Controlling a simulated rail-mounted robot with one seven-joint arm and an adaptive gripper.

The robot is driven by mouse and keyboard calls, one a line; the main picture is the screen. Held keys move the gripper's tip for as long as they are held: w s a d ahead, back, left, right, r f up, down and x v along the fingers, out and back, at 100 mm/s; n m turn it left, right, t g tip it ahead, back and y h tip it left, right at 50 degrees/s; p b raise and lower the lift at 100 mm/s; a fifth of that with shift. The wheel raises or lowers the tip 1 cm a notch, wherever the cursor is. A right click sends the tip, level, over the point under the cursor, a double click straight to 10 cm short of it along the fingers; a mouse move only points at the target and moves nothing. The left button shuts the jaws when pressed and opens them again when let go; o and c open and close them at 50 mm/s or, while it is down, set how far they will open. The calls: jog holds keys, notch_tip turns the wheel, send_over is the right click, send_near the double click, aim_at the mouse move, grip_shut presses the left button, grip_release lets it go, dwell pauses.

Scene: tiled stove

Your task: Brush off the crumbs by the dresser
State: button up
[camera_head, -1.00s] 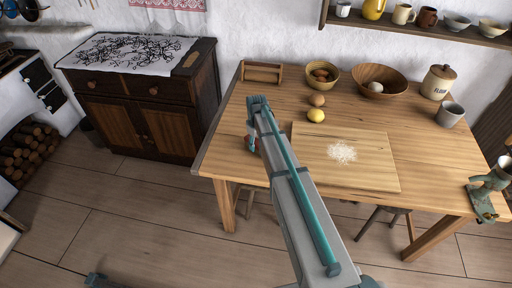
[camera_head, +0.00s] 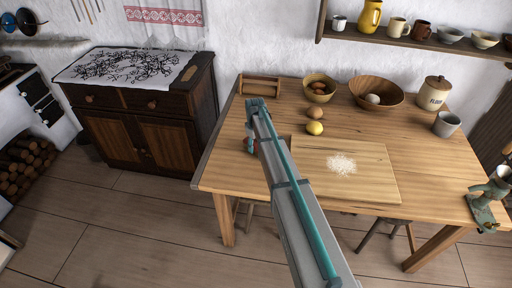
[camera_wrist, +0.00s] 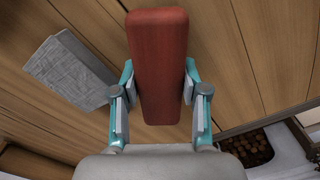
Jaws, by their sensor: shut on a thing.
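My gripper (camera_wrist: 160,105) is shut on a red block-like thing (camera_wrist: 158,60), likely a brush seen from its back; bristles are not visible. The dark wooden dresser (camera_head: 155,142) stands at the left against the wall, with a patterned cloth on top. I cannot make out crumbs on the floor by it.
The wooden table (camera_head: 222,168) holds a board (camera_head: 376,188) with a white powdery patch (camera_head: 341,164), a lemon (camera_head: 314,128), bowls and a flour jar (camera_head: 434,93). A stool (camera_head: 385,224) stands under it. Firewood (camera_head: 25,160) is at far left. Floor before the dresser is clear.

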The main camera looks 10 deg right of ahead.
aim_at(252, 168)
jog(key=s, duration=0.3)
jog(key=shift+a, duration=0.35)
jog(key=shift+s+a, duration=0.5)
jog(key=shift+s, duration=0.6)
jog(key=shift+s+a, duration=0.55)
jog(key=shift+s, duration=0.6)
jog(key=shift+s+a, duration=0.5)
jog(key=shift+s, duration=0.6)
notch_tip(252, 168, up, 8)
jog(key=p, duration=0.3)
jog(key=shift+r, duration=0.15)
jog(key=shift+w, duration=0.1)
